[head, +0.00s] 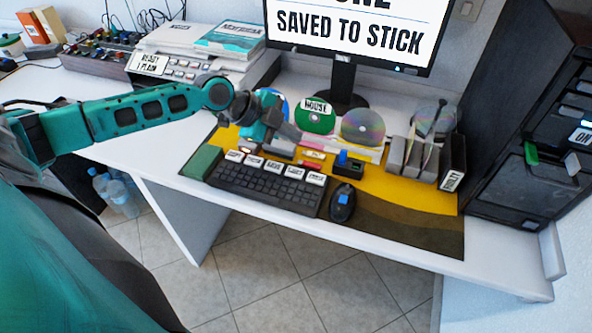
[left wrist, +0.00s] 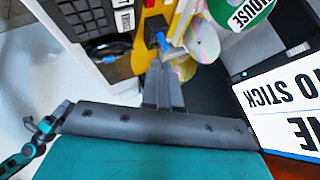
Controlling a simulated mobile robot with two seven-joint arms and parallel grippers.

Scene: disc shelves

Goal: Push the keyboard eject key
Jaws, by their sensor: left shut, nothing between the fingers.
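The black keyboard (head: 265,188) lies on the yellow and brown mat (head: 400,196) at the front of the desk. Several white labelled keys (head: 294,172) line its far edge; their words are too small to read surely, so I cannot tell which says eject. In the left wrist view the keyboard (left wrist: 92,22) is at the upper left. My left gripper (head: 250,147) is shut and empty above the far left of the keyboard, partly hidden by its own wrist. Its closed fingers (left wrist: 161,85) show in the left wrist view; no contact with a key is visible. My right gripper is not in view.
A mouse (head: 342,203) lies right of the keyboard. Discs stand behind, including a green one (head: 316,118). A grey disc rack (head: 410,158) is to the right. A monitor (head: 350,27) and printer (head: 200,62) stand behind. A black tower (head: 525,130) is at the far right.

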